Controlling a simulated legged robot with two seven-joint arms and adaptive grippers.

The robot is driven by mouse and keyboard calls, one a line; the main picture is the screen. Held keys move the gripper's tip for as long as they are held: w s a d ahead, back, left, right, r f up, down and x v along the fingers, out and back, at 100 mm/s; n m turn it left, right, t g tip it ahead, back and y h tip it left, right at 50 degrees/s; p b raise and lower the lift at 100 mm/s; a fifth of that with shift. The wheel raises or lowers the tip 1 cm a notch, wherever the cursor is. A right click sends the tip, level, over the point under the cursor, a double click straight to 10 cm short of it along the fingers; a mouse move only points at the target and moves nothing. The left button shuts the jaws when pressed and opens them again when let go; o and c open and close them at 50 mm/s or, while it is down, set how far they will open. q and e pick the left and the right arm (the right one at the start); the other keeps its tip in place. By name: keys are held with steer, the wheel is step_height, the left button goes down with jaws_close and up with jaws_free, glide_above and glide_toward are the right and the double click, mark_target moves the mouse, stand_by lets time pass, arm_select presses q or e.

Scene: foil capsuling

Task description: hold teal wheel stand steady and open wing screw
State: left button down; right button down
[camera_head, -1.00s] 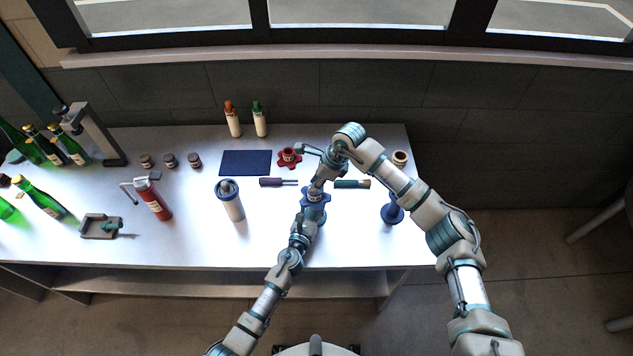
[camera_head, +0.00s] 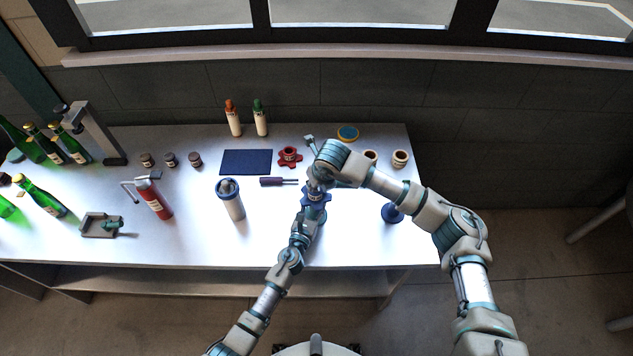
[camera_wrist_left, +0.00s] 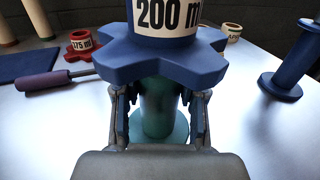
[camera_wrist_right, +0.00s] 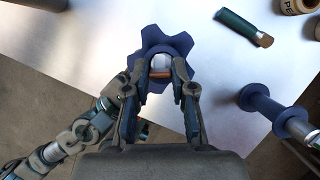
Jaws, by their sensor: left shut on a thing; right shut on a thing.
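The teal wheel stand (camera_wrist_left: 158,105) stands upright on the table, its round foot showing below my left gripper. A blue star-shaped wheel (camera_wrist_left: 200,68) with a white "200 m" label sits on top; it also shows in the head view (camera_head: 315,197). My left gripper (camera_wrist_left: 160,112) is shut around the teal column, just under the wheel. In the right wrist view the wheel (camera_wrist_right: 152,45) is seen from above, with a pale round part at its middle. My right gripper (camera_wrist_right: 161,80) is shut on the brown wing screw (camera_wrist_right: 160,73) there. The right fingertips are hidden in the head view.
A blue spool-like stand (camera_head: 392,213) is to the right, and a grey-blue canister (camera_head: 231,203) to the left. A purple-handled tool (camera_head: 272,182), a red star wheel (camera_head: 289,156) and a dark mat (camera_head: 246,162) lie behind. The front table between canister and stand is free.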

arm_select(q)
steer(key=shift+s, duration=0.1)
arm_select(e)
steer(key=m+h, duration=0.1)
steer(key=m, duration=0.2)
steer(key=m+h, duration=0.1)
steer(key=m, duration=0.2)
steer(key=shift+w+m+t, duration=0.1)
steer(key=shift+m+t, duration=0.2)
steer(key=shift+t, duration=0.1)
arm_select(q)
steer(key=shift+f, duration=0.1)
arm_select(e)
steer(key=c, duration=1)
jaws_free()
steer(key=shift+a, duration=0.1)
steer(key=shift+o, duration=0.2)
steer(key=v, duration=1.2)
steer(key=shift+a, duration=0.2)
